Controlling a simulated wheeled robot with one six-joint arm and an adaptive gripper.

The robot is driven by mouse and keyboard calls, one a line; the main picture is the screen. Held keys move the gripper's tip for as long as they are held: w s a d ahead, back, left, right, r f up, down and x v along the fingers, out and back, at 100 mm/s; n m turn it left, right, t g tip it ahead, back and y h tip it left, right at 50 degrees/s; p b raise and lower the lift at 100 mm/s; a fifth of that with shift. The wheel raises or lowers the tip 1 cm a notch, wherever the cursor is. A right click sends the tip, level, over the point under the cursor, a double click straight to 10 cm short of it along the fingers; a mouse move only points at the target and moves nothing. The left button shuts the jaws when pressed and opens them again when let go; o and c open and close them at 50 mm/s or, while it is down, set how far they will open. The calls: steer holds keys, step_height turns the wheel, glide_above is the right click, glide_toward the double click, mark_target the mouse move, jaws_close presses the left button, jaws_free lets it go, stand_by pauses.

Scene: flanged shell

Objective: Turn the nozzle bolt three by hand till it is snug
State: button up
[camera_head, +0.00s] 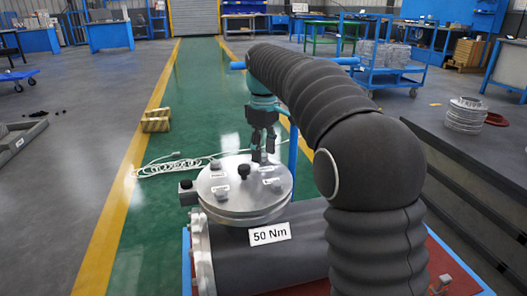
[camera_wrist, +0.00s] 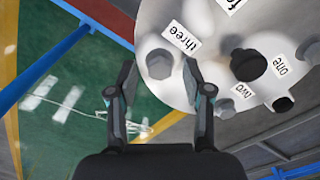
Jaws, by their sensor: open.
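The nozzle's round metal cover (camera_head: 238,205) sits on top of the grey shell (camera_head: 270,262). In the wrist view the cover (camera_wrist: 212,55) carries a label reading "three" (camera_wrist: 182,37). Beside that label is bolt three (camera_wrist: 160,64), a grey hex head. My gripper (camera_wrist: 158,78) is open, with one fingertip on each side of bolt three in the picture. I cannot tell whether the fingers touch it. In the head view my gripper (camera_head: 263,155) points down over the far right part of the cover, and bolt three is not clearly seen there.
A dark knob (camera_wrist: 248,65) stands on the cover near labels "two" (camera_wrist: 243,91) and "one" (camera_wrist: 281,65). A "50 Nm" sign (camera_head: 270,233) is on the shell.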

jaws_close()
steer(key=shift+r+m+p, duration=0.1)
steer(key=shift+m+p, duration=0.2)
steer(key=shift+p, duration=0.25)
steer(key=shift+r+m+p, duration=0.15)
steer(key=shift+m+p, duration=0.95)
steer(key=shift+p, duration=0.05)
steer(key=m+p, duration=0.5)
steer(key=m, duration=0.2)
steer(key=shift+p, duration=0.4)
steer(key=shift+w+m+p, duration=0.1)
steer(key=shift+m+p, duration=0.95)
steer(key=shift+m, duration=0.95)
